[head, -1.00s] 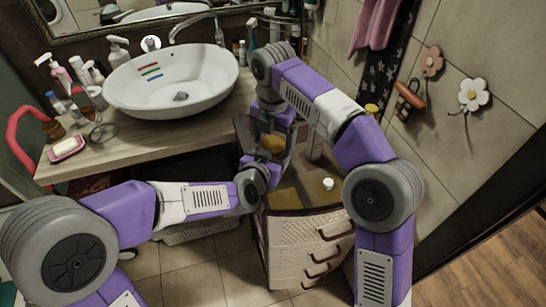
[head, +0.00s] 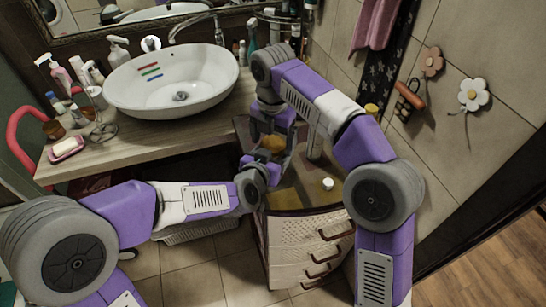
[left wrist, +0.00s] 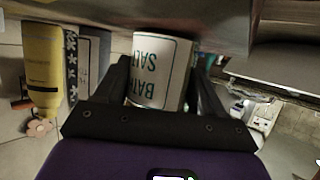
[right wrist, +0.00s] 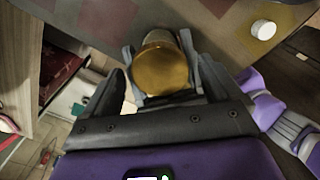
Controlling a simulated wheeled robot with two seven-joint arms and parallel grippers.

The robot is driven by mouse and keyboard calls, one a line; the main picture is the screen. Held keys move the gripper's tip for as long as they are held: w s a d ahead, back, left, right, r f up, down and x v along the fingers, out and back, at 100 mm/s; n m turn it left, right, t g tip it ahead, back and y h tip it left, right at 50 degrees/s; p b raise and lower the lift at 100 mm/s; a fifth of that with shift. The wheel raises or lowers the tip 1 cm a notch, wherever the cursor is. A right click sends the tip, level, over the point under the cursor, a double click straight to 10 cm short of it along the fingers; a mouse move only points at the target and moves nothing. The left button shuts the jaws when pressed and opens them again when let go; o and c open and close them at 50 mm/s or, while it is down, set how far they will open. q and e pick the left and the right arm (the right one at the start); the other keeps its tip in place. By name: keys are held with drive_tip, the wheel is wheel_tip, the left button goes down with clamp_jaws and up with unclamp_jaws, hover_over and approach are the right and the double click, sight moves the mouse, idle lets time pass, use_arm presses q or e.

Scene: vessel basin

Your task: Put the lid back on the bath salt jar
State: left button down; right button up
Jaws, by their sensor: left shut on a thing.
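The bath salt jar (left wrist: 158,70) shows in the left wrist view with its label upside down, between the fingers of my left gripper (left wrist: 162,95), which is shut on it. The round gold-brown lid (right wrist: 162,70) shows at the jar's top in the right wrist view, and as a brown shape (head: 272,144) in the head view. I cannot tell whether it is fully seated. My right gripper (right wrist: 168,92) is above it with fingers spread on both sides and gaps beside the lid. The arms hide most of the jar in the head view.
The jar is over a low cabinet (head: 318,200) with drawers. A small white item (head: 327,184) stands on it, and a yellow bottle (left wrist: 42,70) is nearby. A white basin (head: 172,85) sits on the wooden counter (head: 140,142) at the left, with several bottles.

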drive_tip(key=shift+r, duration=0.1)
drive_tip(key=shift+r, duration=2.15)
drive_tip(key=shift+o, duration=0.8)
use_arm(q)
unclamp_jaws()
